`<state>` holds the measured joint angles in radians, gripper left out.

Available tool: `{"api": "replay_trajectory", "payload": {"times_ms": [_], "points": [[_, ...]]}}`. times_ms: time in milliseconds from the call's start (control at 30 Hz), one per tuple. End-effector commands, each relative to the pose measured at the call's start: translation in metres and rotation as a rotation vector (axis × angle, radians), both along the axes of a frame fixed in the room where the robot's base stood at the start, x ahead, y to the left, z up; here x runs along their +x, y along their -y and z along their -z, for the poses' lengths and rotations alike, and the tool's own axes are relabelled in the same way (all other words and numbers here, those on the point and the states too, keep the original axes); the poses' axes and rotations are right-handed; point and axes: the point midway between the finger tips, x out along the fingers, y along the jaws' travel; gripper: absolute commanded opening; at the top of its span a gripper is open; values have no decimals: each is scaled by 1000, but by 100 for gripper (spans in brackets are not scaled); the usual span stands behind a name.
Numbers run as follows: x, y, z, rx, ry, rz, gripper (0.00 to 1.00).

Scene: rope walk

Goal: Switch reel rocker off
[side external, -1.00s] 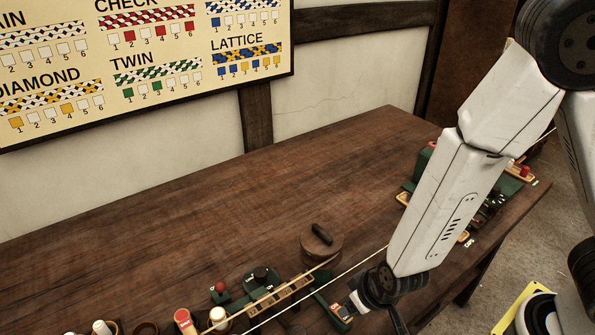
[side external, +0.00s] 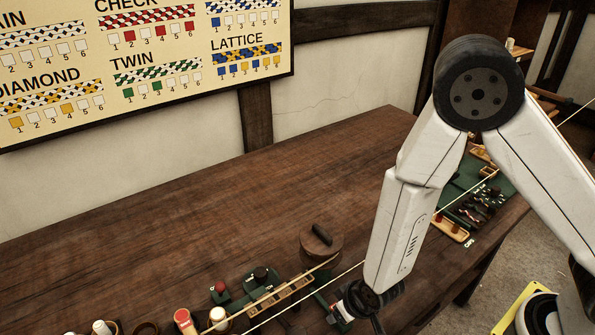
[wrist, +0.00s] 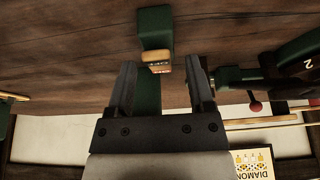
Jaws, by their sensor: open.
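In the wrist view, a small wooden-faced block with tiny markings (wrist: 156,60) sits on a green mount, and it looks like the reel rocker. My gripper (wrist: 161,64) is open, with one dark finger on each side of the block's near end. Nothing is held, and I cannot tell whether a finger touches the block. In the side view, my gripper (side external: 377,325) is at the bottom edge with its fingertips cut off. The rocker there is mostly hidden by my wrist, and its on or off position cannot be read.
A red-knobbed lever (wrist: 255,106) and a green part marked 2 (wrist: 306,65) lie to the right in the wrist view. In the side view, a wooden drum with a black handle (side external: 321,243), a slotted rail (side external: 281,297) and a taut rope are nearby. The back tabletop (side external: 180,230) is clear.

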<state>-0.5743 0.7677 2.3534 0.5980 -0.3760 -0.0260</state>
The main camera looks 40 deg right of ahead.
Motion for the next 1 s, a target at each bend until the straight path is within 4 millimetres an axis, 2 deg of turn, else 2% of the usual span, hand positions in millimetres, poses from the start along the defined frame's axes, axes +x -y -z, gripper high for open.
{"api": "replay_trajectory", "payload": {"times_ms": [333,367,500,567,1000], "points": [[1,0,2,0,0,0,68],[1,0,2,0,0,0,61],[1,0,2,0,0,0,17],[1,0,2,0,0,0,0],[-2,1,3,-5,58,0,0]]}}
